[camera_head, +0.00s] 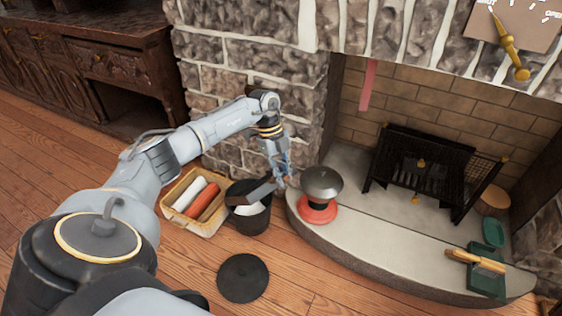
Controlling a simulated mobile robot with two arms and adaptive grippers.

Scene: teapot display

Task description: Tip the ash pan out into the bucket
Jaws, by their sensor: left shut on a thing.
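The ash pan (250,194) is a dark grey tray, held by my left gripper (284,181) at its right end. My left gripper is shut on it, beside the hearth's left edge. The pan is over the black bucket (247,222), and it looks tilted. Pale material shows inside the bucket below the pan. Part of the bucket's mouth is hidden by the pan. I cannot tell whether anything is still in the pan. My right gripper is not in view.
A wicker basket (194,222) with rolled cloths stands left of the bucket. A round black lid (243,278) lies on the floor in front. A grey kettle (321,184) on a red base stands close to the gripper on the hearth (365,228). A black grate (420,168) is behind.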

